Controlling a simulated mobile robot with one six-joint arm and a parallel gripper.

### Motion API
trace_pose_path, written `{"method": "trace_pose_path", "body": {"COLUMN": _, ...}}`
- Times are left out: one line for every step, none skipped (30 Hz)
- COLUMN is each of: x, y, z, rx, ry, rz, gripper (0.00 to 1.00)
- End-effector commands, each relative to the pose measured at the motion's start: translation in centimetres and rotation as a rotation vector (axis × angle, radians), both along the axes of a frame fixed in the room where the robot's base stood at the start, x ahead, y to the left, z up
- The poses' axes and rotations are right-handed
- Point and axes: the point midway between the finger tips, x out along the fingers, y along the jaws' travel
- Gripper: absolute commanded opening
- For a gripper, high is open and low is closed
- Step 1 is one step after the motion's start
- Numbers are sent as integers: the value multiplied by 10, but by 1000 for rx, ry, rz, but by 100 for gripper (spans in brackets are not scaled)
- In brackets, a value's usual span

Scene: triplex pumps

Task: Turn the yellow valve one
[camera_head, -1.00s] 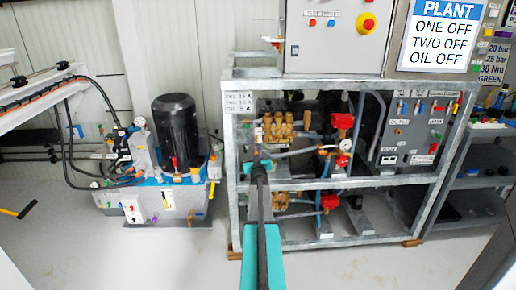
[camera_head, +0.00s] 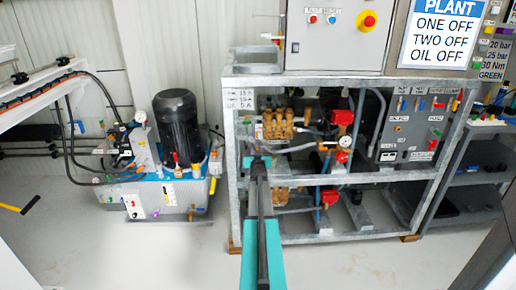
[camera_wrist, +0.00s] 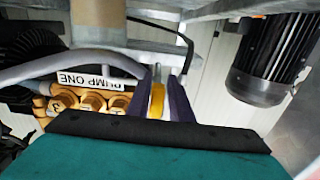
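The yellow valve (camera_wrist: 157,100) shows in the wrist view as a narrow yellow handle, seen edge-on. It stands next to the brass pump head labelled PUMP ONE (camera_wrist: 92,102). The purple fingers of my gripper (camera_wrist: 158,92) lie close on both sides of the handle, with almost no gap, and look shut on it. In the head view my gripper (camera_head: 257,160) reaches the left front of the metal frame, just below the upper brass pump (camera_head: 279,125). My own arm hides the valve there.
The grey metal frame (camera_head: 232,205) surrounds the pumps, with posts and rails near my gripper. A grey hose (camera_wrist: 62,68) runs close to it in the wrist view. A black motor (camera_head: 178,122) stands to the left. The floor in front is clear.

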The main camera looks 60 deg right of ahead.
Motion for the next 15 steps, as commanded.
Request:
{"method": "trace_pose_path", "body": {"x": -1, "y": 0, "z": 0, "rx": 1, "ry": 1, "rz": -1, "gripper": 20}}
{"method": "trace_pose_path", "body": {"x": -1, "y": -1, "z": 0, "rx": 0, "ry": 1, "rz": -1, "gripper": 20}}
{"method": "trace_pose_path", "body": {"x": -1, "y": -1, "z": -1, "rx": 0, "ry": 1, "rz": -1, "gripper": 20}}
{"method": "trace_pose_path", "body": {"x": -1, "y": -1, "z": -1, "rx": 0, "ry": 1, "rz": -2, "gripper": 20}}
{"method": "trace_pose_path", "body": {"x": -1, "y": -1, "z": -1, "rx": 0, "ry": 1, "rz": -2, "gripper": 20}}
{"method": "trace_pose_path", "body": {"x": -2, "y": -1, "z": -1, "rx": 1, "ry": 2, "rz": -2, "gripper": 20}}
{"method": "trace_pose_path", "body": {"x": -2, "y": 0, "z": -1, "rx": 1, "ry": 2, "rz": -2, "gripper": 20}}
{"method": "trace_pose_path", "body": {"x": -2, "y": 0, "z": -1, "rx": 1, "ry": 2, "rz": -2, "gripper": 20}}
{"method": "trace_pose_path", "body": {"x": -3, "y": 1, "z": -1, "rx": 1, "ry": 2, "rz": -2, "gripper": 20}}
{"method": "trace_pose_path", "body": {"x": -4, "y": 2, "z": -1, "rx": 1, "ry": 2, "rz": -3, "gripper": 20}}
{"method": "trace_pose_path", "body": {"x": -5, "y": 3, "z": -1, "rx": 1, "ry": 2, "rz": -3, "gripper": 20}}
{"method": "trace_pose_path", "body": {"x": -6, "y": 4, "z": -1, "rx": 1, "ry": 2, "rz": -3, "gripper": 20}}
{"method": "trace_pose_path", "body": {"x": -7, "y": 6, "z": -1, "rx": 1, "ry": 2, "rz": -3, "gripper": 20}}
{"method": "trace_pose_path", "body": {"x": -8, "y": 7, "z": -1, "rx": 2, "ry": 3, "rz": -3, "gripper": 20}}
{"method": "trace_pose_path", "body": {"x": -10, "y": 9, "z": -1, "rx": 2, "ry": 3, "rz": -3, "gripper": 20}}
